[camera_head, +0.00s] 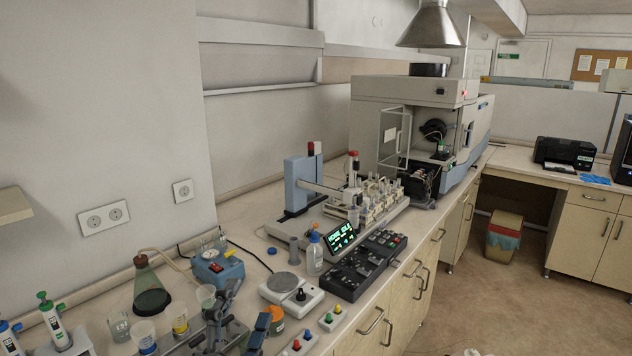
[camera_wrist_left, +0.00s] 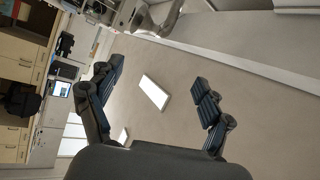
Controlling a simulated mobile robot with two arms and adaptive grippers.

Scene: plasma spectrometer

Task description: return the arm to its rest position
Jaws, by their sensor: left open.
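My left gripper (camera_head: 243,314) shows at the bottom of the head view, over the near part of the bench, with dark finger pads. In the left wrist view its two fingers (camera_wrist_left: 157,78) stand wide apart with nothing between them. My right gripper is in neither view.
A black control panel (camera_head: 364,266) and the spectrometer (camera_head: 408,103) stand further back.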

